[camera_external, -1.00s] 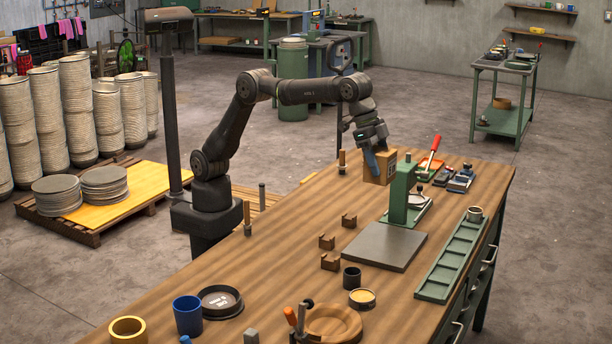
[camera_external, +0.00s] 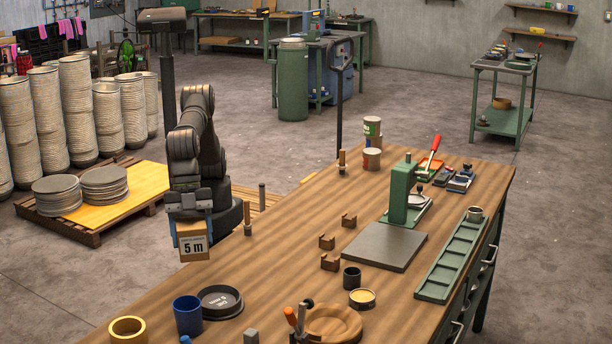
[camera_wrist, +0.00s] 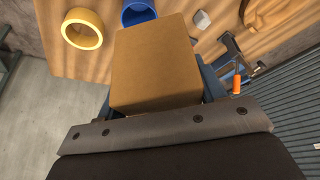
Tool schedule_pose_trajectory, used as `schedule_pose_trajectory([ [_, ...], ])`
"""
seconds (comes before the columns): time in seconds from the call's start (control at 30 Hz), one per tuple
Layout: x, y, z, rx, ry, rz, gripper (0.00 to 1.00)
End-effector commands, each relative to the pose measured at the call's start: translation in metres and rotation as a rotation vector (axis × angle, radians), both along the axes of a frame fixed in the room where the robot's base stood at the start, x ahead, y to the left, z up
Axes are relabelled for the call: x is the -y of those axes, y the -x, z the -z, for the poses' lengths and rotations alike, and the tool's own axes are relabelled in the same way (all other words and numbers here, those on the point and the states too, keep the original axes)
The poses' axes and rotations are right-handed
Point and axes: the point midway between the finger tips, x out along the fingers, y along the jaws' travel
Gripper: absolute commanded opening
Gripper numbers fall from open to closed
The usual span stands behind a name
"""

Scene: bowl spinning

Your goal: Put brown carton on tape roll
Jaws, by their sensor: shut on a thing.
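The brown carton (camera_external: 194,246) has a white "5 m" label and hangs below my gripper (camera_external: 193,232), which is shut on it. It is near the left edge of the workbench, in front of my arm's base. In the wrist view the carton (camera_wrist: 155,62) fills the middle, with a blue finger of my gripper (camera_wrist: 160,88) showing at its side. The tape roll (camera_external: 128,330) is a yellow-tan ring lying flat at the bench's near left. It also shows in the wrist view (camera_wrist: 82,42), left of the carton and apart from it.
A blue cup (camera_external: 187,318) stands just right of the tape roll, with a dark round dish (camera_external: 221,302) beyond it. A wooden bowl (camera_external: 334,324) and an orange-handled tool (camera_external: 291,317) lie further right.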

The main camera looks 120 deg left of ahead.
Motion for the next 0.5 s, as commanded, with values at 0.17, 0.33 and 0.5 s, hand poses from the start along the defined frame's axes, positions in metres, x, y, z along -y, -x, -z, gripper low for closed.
schedule_pose_trajectory([
  [0.17, 0.057, 0.086, 0.015, -0.001, -0.001, 0.141, 0.36],
  [0.33, 0.094, 0.162, 0.027, 0.0, -0.001, 0.256, 0.36],
  [0.5, 0.116, 0.216, 0.035, 0.0, 0.0, 0.336, 0.36],
])
